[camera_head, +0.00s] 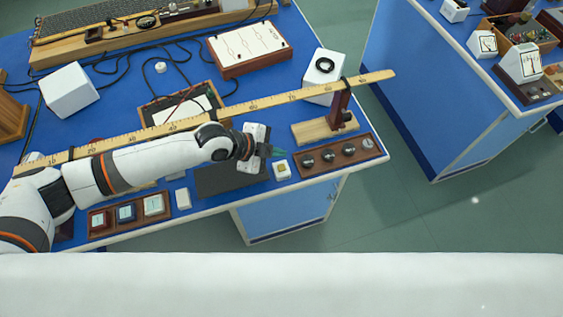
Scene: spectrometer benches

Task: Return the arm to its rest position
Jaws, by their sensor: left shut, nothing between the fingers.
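My left arm (150,160) comes in from the left and stretches across the front of the blue bench (300,90). My left gripper (277,151) is at its end, pointing right, above the bench near the front edge. Its fingers are shut and empty, with a greenish tip. It hangs over the area between a dark flat pad (215,182) and a wooden strip with round dark knobs (340,155). My right gripper is not in view.
A long wooden ruler (270,101) runs behind the arm to a reddish post on a wooden base (318,130). A small white block (282,169) sits just below the gripper. White boxes (68,91), cables and a second bench (430,90) stand around. The floor between benches is clear.

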